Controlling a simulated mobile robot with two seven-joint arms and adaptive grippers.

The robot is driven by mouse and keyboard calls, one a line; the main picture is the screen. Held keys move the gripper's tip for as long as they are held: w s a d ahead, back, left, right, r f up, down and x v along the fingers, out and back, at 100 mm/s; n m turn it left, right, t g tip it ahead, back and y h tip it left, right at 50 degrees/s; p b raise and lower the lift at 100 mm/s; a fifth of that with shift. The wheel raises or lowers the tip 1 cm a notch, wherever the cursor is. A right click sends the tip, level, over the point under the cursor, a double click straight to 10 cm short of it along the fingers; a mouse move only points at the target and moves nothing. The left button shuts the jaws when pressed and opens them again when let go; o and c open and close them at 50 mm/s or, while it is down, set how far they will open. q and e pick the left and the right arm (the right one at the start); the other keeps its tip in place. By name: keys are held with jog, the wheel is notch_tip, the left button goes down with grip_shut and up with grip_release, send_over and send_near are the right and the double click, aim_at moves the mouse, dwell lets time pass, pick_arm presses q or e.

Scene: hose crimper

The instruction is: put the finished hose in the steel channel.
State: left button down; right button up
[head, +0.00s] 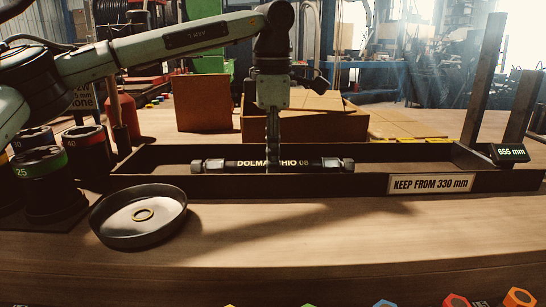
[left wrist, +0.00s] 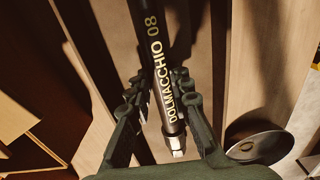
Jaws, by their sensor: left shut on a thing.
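The finished hose (head: 225,164) is black with pale "DOLMACCHIO 08" lettering and metal end fittings. It lies level, lengthwise with the long dark steel channel (head: 340,185). In the head view it shows between the channel's walls, just above the front rim; I cannot tell whether it touches the floor. My left gripper (head: 272,158) points down and is shut on the hose near its middle. In the left wrist view the hose (left wrist: 155,50) runs between the two fingers of the left gripper (left wrist: 160,85). My right gripper is not in view.
A round dark dish (head: 138,228) with a brass ring stands in front of the channel. Black dies with coloured bands (head: 42,175) stand at left. A "KEEP FROM 330 mm" label (head: 430,183) and a "655 mm" display (head: 510,153) are at right. Wooden boxes (head: 330,122) stand behind.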

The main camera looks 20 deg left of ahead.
pick_arm(q)
jog(key=shift+f, duration=0.1)
jog(key=c, duration=1.4)
grip_release()
jog(key=shift+o, duration=0.2)
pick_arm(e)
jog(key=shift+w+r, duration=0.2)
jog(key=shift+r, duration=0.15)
pick_arm(q)
notch_tip(320, 180, up, 12)
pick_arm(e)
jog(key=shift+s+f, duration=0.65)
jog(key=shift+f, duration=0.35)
